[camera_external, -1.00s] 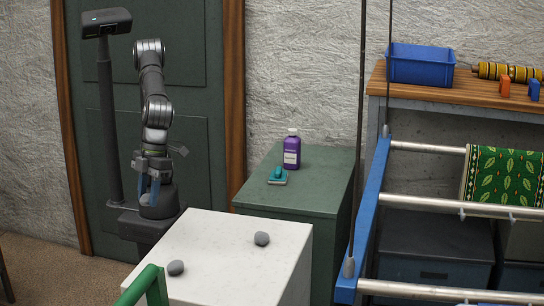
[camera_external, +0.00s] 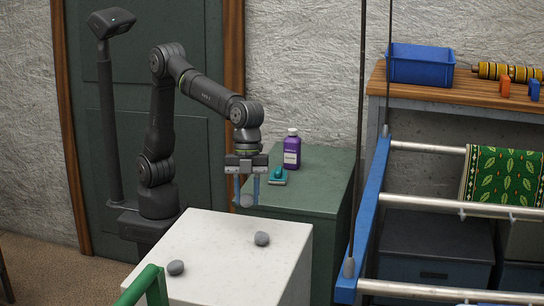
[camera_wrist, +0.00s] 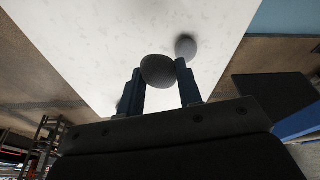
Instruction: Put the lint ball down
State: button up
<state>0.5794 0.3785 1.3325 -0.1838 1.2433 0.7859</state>
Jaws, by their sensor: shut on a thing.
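My gripper (camera_external: 247,200) is shut on a grey lint ball (camera_external: 246,201), with its blue fingers pointing down. It holds the ball above the far edge of the white table (camera_external: 215,250). The held lint ball also shows between the fingertips in the wrist view (camera_wrist: 158,70). A second grey lint ball (camera_external: 262,239) rests on the white table, in front and slightly right of the held one. A third (camera_external: 176,268) rests near the table's front left. In the wrist view, one ball (camera_wrist: 186,45) lies just beyond the right finger.
A green cabinet (camera_external: 325,180) behind the white table carries a purple bottle (camera_external: 292,150) and a teal-handled brush (camera_external: 278,176). A green rail (camera_external: 146,283) crosses the table's front left corner. A blue and metal rack (camera_external: 372,200) stands at right. The table's middle is bare.

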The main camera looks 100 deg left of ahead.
jog(key=w+a+f+n, duration=0.2)
jog(key=w+a+n, duration=0.1)
jog(key=w+a, duration=0.65)
jog(key=w+a+f+n+t+y, duration=0.1)
jog(key=w+a+n, duration=0.3)
jog(key=a, duration=0.7)
jog(key=w+a+f+n+t+y, duration=0.15)
jog(key=w+a, duration=0.35)
jog(key=a, duration=0.7)
jog(key=n+y, duration=0.2)
jog(key=n, duration=1.1)
send_over(319, 156)
jog(key=shift+g, duration=0.45)
jog(key=f, duration=1.5)
jog(key=shift+s+d+f, duration=0.2)
jog(key=shift+s+d, duration=0.15)
jog(key=shift+s, duration=0.05)
jog(key=shift+a+f, duration=0.1)
jog(key=shift+a, duration=0.1)
jog(key=shift+f, duration=2)
jog(key=shift+f, duration=0.1)
